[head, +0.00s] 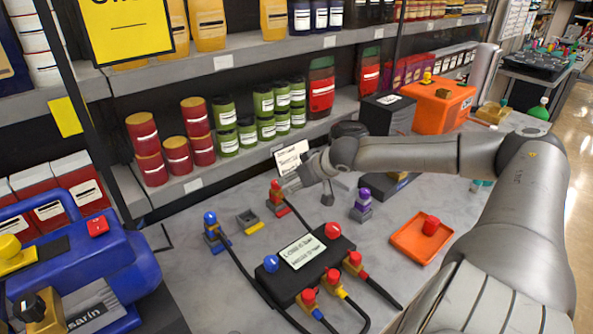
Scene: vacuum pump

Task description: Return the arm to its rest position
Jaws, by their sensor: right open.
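My right arm reaches in from the right, and its gripper (292,184) is over the back of the grey table, its fingers open. It is close to a red-topped piece (276,191) on a small stand; I cannot tell whether they touch. A black box (306,266) with a white label, one blue knob and one red knob stands in front. Several red-topped connectors with hoses are at its front edge. The blue vacuum pump (88,262) is at the left. My left gripper is not in view.
A blue-topped piece (213,230), an empty stand (248,221) and a purple piece (361,206) stand around the black box. An orange tray (409,241) holds a red piece. An orange box (438,105) is at the back. Loaded shelves (222,62) line the rear.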

